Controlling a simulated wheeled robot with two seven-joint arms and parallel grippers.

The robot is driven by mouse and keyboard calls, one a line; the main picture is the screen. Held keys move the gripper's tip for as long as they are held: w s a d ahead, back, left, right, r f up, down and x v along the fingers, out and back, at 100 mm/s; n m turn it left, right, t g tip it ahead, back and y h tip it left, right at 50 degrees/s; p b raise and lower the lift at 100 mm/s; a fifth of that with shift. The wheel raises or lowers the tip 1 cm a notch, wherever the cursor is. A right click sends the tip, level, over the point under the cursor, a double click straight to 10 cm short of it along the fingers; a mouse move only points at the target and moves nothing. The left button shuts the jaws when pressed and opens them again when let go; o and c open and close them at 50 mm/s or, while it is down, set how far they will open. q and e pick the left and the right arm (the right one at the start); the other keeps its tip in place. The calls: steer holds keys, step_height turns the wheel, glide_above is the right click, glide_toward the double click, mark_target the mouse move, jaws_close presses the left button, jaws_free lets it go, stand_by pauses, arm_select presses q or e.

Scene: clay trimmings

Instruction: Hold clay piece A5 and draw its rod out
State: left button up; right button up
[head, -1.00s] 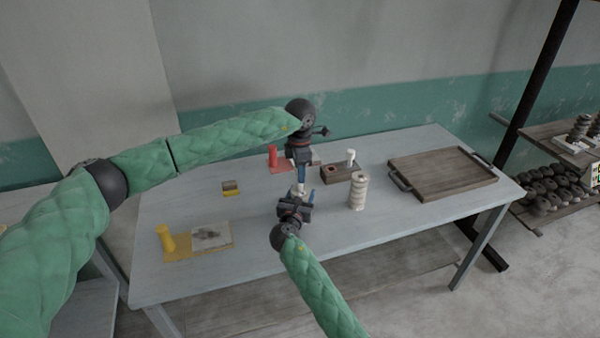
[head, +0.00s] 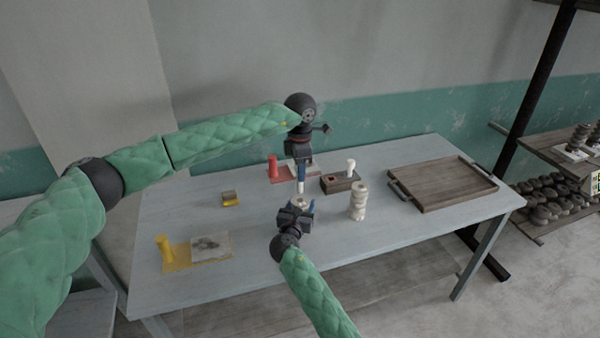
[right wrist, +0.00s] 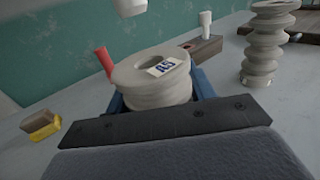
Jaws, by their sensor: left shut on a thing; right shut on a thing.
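Clay piece A5 (right wrist: 150,90) is a grey-white ringed piece with an "A5" label and an open hole in its top. My right gripper (head: 296,212) is shut on it, with blue fingers on both sides in the right wrist view. In the head view the top of A5 (head: 299,202) shows just above this gripper. My left gripper (head: 301,181) is shut above A5, blue fingers pointing down. A white rod end (right wrist: 130,6) hangs above A5 at the top of the right wrist view, apart from the piece. The rest of the rod is hidden or out of frame.
A taller ringed clay piece (head: 358,202) stands right of A5. A dark wooden block with a white peg (head: 351,166), a red stand (head: 273,166) and a wooden tray (head: 440,185) are behind. A yellow block (head: 231,199) and yellow stand (head: 168,248) are left.

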steer(key=o, duration=1.5)
